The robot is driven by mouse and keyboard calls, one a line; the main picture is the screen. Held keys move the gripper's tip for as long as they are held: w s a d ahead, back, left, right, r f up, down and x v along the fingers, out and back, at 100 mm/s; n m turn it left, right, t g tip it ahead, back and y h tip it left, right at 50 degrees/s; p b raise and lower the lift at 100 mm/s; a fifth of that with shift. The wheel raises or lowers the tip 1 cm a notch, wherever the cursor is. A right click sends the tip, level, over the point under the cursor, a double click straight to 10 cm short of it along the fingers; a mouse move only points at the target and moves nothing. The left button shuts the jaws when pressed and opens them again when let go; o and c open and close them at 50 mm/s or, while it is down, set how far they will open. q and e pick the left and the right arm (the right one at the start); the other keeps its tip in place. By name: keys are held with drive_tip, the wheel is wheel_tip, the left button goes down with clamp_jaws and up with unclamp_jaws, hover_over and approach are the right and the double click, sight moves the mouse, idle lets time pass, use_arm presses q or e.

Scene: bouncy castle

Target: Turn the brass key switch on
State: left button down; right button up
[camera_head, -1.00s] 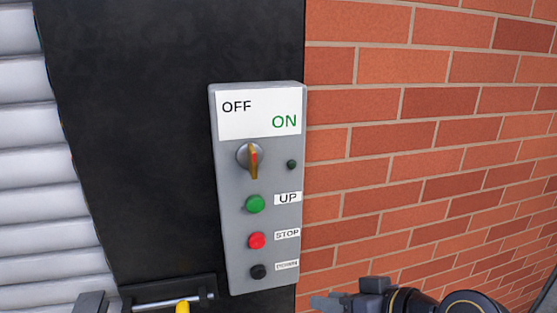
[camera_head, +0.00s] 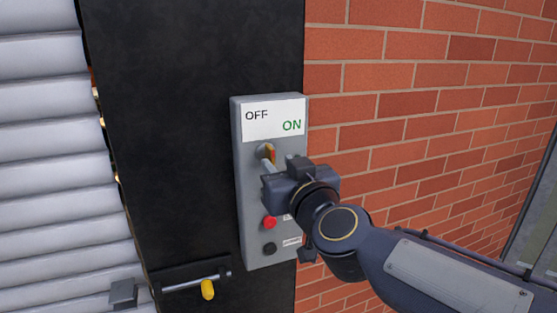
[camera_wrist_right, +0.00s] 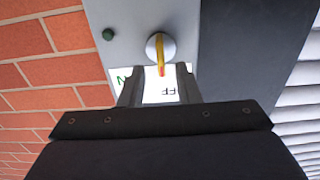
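The brass key switch (camera_head: 269,152) is on a grey control box (camera_head: 245,190), below its OFF/ON label. My right gripper (camera_head: 279,165) is in front of the box, just at the switch and partly covering it. In the right wrist view, which shows the box upside down, its two fingers (camera_wrist_right: 158,80) are apart, with the switch handle (camera_wrist_right: 160,52) near the gap between them. The handle's red-marked end points toward the label, nearly upright. I cannot tell whether a finger touches it. My left gripper is not in view.
A red button (camera_head: 270,222) and a black button (camera_head: 269,249) sit lower on the box; the green one is hidden behind my gripper. A brick wall (camera_head: 400,120) is at right. A latch with a yellow handle (camera_head: 207,290) and a grey shutter (camera_head: 40,160) are at left.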

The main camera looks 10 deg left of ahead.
sight(273, 159)
drive_tip(key=shift+x, duration=2)
drive_tip(key=shift+s, duration=0.1)
clamp_jaws()
